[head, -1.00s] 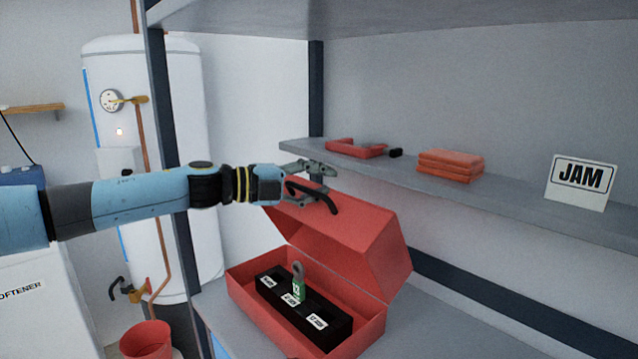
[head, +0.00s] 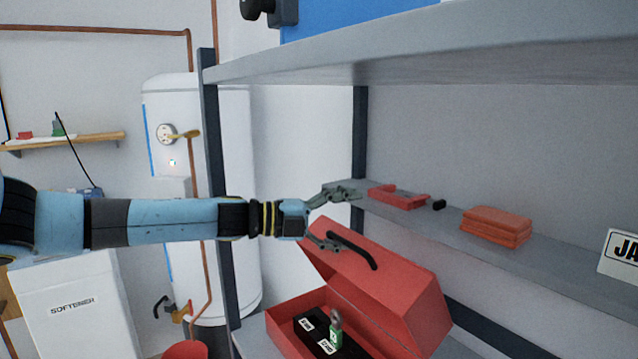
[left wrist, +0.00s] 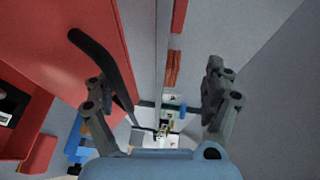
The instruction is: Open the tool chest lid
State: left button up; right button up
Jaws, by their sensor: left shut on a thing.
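The red tool chest (head: 285,335) stands on the lower shelf with its lid (head: 395,290) raised part way, tilted back on its hinge side. The lid's curved black handle (head: 356,252) is on its upper left face; it also shows in the left wrist view (left wrist: 96,53). Contact is hard to see. My right gripper is out of view.
In the chest a black tray (head: 308,327) holds a green-handled tool (head: 336,330). A dark post (head: 222,150) stands behind my arm.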

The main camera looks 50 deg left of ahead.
pick_arm(q)
jog(key=shift+o, duration=0.5)
jog(key=shift+s+a+r+p, duration=0.15)
jog(key=shift+r+p, duration=0.15)
jog(key=shift+r, duration=0.6)
jog(key=shift+s+a+r+p, duration=0.25)
jog(key=shift+s+r+p, duration=0.2)
jog(key=shift+p, duration=0.2)
jog(key=shift+c, duration=0.4)
jog(key=shift+s+a+r+p, duration=0.1)
jog(key=shift+s+p, duration=0.2)
jog(key=c, duration=0.5)
jog(key=s+a+r, duration=0.1)
jog(key=s+a+r+p, duration=0.1)
jog(key=s+r, duration=0.1)
jog(key=shift+c, duration=0.2)
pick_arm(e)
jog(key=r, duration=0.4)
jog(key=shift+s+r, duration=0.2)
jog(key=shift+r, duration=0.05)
pick_arm(q)
jog(key=shift+c, duration=0.4)
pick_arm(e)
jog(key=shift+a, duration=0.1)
